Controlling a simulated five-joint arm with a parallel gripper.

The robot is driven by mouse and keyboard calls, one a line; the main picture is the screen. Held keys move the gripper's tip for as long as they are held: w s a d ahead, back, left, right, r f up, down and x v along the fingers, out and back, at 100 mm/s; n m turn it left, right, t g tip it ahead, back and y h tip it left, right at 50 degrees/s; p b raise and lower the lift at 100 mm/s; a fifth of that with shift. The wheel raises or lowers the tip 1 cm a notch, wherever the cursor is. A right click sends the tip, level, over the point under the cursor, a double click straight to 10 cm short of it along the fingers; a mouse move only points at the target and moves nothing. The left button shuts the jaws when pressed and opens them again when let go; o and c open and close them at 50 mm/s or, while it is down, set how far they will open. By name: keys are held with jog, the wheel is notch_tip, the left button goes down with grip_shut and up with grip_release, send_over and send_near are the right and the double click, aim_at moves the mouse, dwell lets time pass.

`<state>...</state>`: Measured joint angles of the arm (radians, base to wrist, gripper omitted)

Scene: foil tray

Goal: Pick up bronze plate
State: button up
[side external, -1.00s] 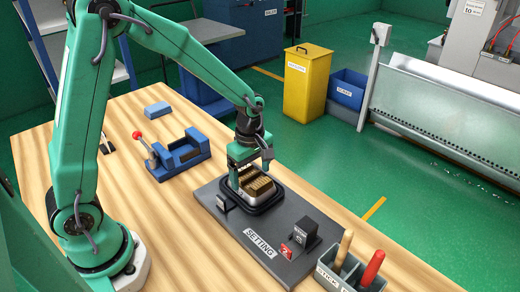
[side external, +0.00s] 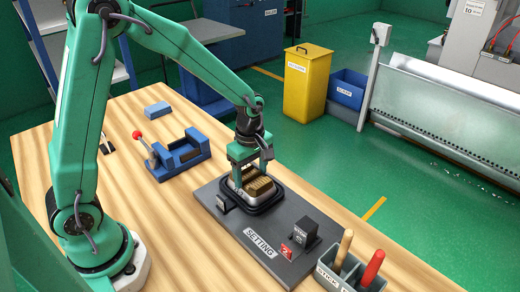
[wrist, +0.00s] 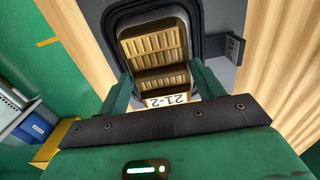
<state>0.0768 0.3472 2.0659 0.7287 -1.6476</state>
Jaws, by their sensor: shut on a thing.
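The bronze plate (side external: 259,187) is a ribbed, gold-brown piece inside a dark-rimmed tray (side external: 279,194) on a grey board. In the wrist view the bronze plate (wrist: 155,46) shows rows of raised ribs, and a white label reading 21-2 (wrist: 170,100) lies at its near end. My gripper (side external: 250,174) is low over the tray. In the wrist view its two green fingers stand on either side of the plate's near end, and my gripper (wrist: 164,92) is shut on the plate. The plate's underside is hidden.
The grey board (side external: 232,222), marked SETTING, carries a black block (side external: 304,231) and a red number 2 tag (side external: 287,251). A holder with two handles (side external: 350,270) stands at front right. A blue vise (side external: 181,154) and blue block (side external: 157,108) are on the bench to the left.

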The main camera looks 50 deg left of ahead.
aim_at(251, 175)
jog(key=shift+r, duration=0.15)
jog(key=shift+r, duration=0.8)
notch_tip(251, 175, up, 2)
jog(key=shift+r, duration=0.2)
jog(key=s+d+r, duration=0.6)
jog(key=d, duration=0.3)
jog(key=shift+s+d+r, duration=0.3)
jog(key=shift+s+r, duration=0.05)
jog(key=shift+r, duration=0.05)
jog(key=shift+r, duration=0.1)
notch_tip(251, 175, up, 7)
jog(key=c, duration=0.3)
dwell(0.9)
jog(key=shift+a, duration=0.15)
